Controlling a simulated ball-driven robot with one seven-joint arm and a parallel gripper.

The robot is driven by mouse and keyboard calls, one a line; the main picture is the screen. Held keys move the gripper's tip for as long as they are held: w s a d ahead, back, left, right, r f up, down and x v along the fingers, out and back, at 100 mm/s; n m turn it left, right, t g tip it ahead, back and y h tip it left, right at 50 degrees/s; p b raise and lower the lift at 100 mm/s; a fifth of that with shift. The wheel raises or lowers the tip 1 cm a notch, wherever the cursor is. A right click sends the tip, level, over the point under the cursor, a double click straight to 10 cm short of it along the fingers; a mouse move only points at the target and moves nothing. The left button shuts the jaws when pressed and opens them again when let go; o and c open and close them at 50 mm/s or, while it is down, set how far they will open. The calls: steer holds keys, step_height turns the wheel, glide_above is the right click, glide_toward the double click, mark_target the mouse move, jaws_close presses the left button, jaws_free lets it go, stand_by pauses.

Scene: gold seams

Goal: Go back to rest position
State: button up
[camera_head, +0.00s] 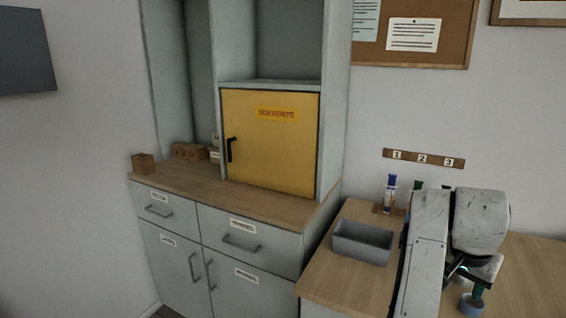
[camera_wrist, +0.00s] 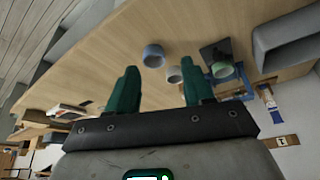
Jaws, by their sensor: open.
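My gripper (camera_wrist: 158,80) is open and empty in the wrist view, its two dark green fingers spread apart over the wooden tabletop (camera_wrist: 100,60). In the head view my arm (camera_head: 428,250) reaches over the desk at the right, bent down. The gripper end (camera_head: 475,285) shows there small and partly hidden.
A grey bin (camera_head: 362,243) stands on the desk left of my arm. A blue-capped tube (camera_head: 391,190) stands behind it, below a 1-2-3 strip (camera_head: 423,160). A cabinet with a shut yellow solvents door (camera_head: 270,140) is further left. Wooden blocks (camera_head: 143,163) lie on its counter.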

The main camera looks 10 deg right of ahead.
steer(key=s+a+f+n+p, duration=0.25)
steer(key=s+f+n, duration=0.35)
steer(key=s+f, duration=0.9)
steer(key=s+a+f+n+y+p, duration=0.1)
steer(key=s+a+f+n, duration=0.1)
steer(key=s+a, duration=0.3)
steer(key=s+a+f+n+g+y+p, duration=0.1)
steer(key=s+a, duration=0.5)
steer(key=s, duration=0.7)
step_height(320, 180, down, 3)
steer(key=shift+f+n+g+y, duration=0.15)
steer(key=shift+n+g+y, duration=0.15)
steer(key=shift+n+y, duration=0.6)
